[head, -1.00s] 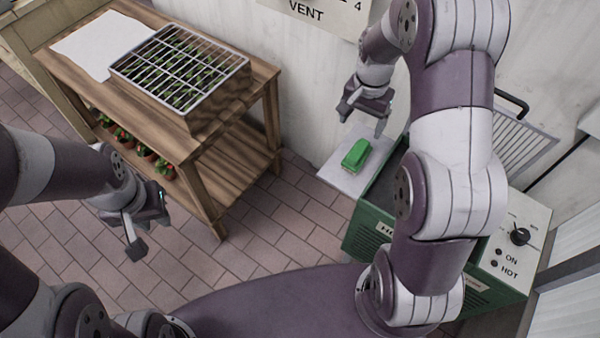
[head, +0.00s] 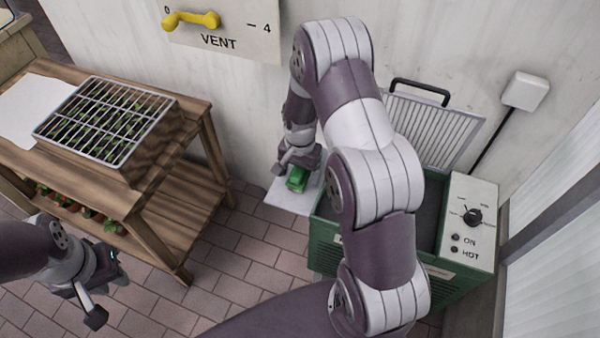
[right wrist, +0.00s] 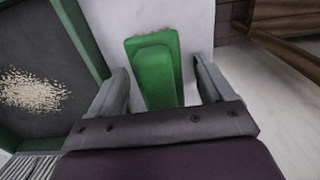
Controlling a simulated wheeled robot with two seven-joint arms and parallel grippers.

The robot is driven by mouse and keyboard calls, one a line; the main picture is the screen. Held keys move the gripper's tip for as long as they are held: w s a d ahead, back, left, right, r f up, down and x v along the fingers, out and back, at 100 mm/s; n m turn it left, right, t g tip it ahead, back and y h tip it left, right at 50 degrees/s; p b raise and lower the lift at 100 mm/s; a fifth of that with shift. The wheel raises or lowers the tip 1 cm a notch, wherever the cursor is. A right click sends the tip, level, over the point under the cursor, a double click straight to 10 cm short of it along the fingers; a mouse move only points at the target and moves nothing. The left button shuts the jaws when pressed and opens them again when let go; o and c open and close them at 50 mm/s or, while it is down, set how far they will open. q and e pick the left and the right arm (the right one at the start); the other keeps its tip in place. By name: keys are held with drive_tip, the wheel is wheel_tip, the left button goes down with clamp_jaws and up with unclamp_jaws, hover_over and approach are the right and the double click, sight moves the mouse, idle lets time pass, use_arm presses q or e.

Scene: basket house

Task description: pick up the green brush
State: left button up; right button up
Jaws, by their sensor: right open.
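The green brush (head: 298,179) lies on a white board (head: 281,197) beside the green heater box. In the right wrist view the green brush (right wrist: 154,70) sits between the two fingers of my right gripper (right wrist: 160,85), with a gap on each side. My right gripper (head: 299,163) is open above the brush and partly covers it in the head view. My left gripper (head: 97,290) is at the lower left, away from the brush, and its fingers look apart with nothing between them.
The green heater box (head: 325,247) with an open grille lid (head: 432,130) stands right of the brush. In the right wrist view a pale granular heap (right wrist: 32,90) lies inside it. A wooden bench (head: 190,215) with a caged seedling tray (head: 105,120) stands at left. Brick floor lies between.

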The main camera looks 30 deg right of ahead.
drive_tip(key=c, duration=1.2)
drive_tip(key=shift+o, duration=0.2)
drive_tip(key=shift+s, duration=0.1)
wheel_tip(320, 180, up, 5)
drive_tip(key=shift+d+f+p, duration=0.15)
drive_tip(key=shift+f+p, duration=0.05)
drive_tip(key=shift+p, duration=0.1)
drive_tip(key=s+d+r, duration=0.6)
drive_tip(key=s+d, duration=0.2)
drive_tip(key=shift+r+p, duration=0.25)
drive_tip(key=shift+p, duration=0.1)
drive_tip(key=shift+d, duration=0.1)
